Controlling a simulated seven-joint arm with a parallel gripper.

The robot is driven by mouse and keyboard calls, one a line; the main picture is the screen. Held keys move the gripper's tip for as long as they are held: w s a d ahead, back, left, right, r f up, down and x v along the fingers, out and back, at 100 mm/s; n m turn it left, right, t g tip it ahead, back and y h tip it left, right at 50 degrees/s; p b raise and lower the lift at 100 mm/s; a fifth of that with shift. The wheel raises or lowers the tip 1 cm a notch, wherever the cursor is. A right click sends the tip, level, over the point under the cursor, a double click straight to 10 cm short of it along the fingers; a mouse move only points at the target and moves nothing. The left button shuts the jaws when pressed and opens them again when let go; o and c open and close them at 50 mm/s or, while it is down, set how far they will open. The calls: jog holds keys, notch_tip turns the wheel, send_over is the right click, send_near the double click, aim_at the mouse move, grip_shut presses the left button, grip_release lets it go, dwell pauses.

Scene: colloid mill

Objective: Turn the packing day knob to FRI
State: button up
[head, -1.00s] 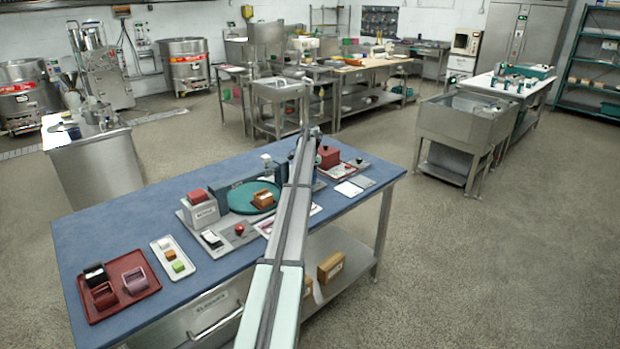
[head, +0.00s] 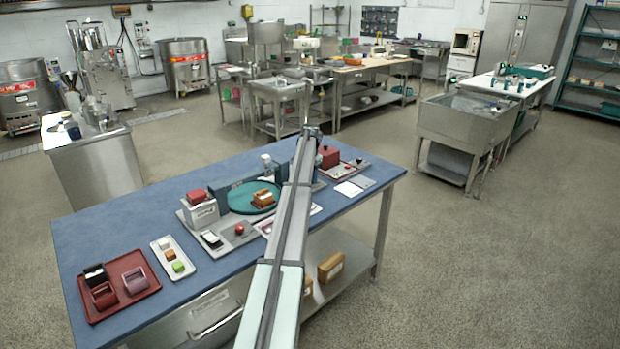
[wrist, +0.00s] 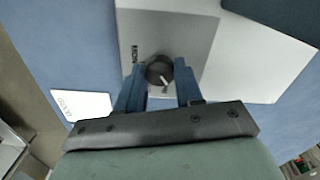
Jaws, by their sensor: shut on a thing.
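The packing day knob (wrist: 158,70) is a dark round knob with a white pointer mark, on a grey plate (wrist: 190,30) in the wrist view. The pointer slants toward the lower right of the picture. Small dark lettering that looks like MON is left of the knob; another label just below it is too small to read. My gripper (wrist: 160,84) has its two blue fingers on either side of the knob and is shut on it. In the head view my arm covers this spot, so the knob is hidden there.
The blue table (head: 110,235) carries a red tray (head: 150,284), a white tray (head: 188,268) with small blocks, a teal round plate (head: 240,205) and a red box (head: 328,156). A white card (wrist: 82,104) lies left of my fingers in the wrist view.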

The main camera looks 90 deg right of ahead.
jog(key=shift+n, duration=1.2)
jog(key=o, duration=1)
jog(key=shift+o, duration=0.2)
notch_tip(320, 180, up, 14)
jog(key=shift+f, duration=0.1)
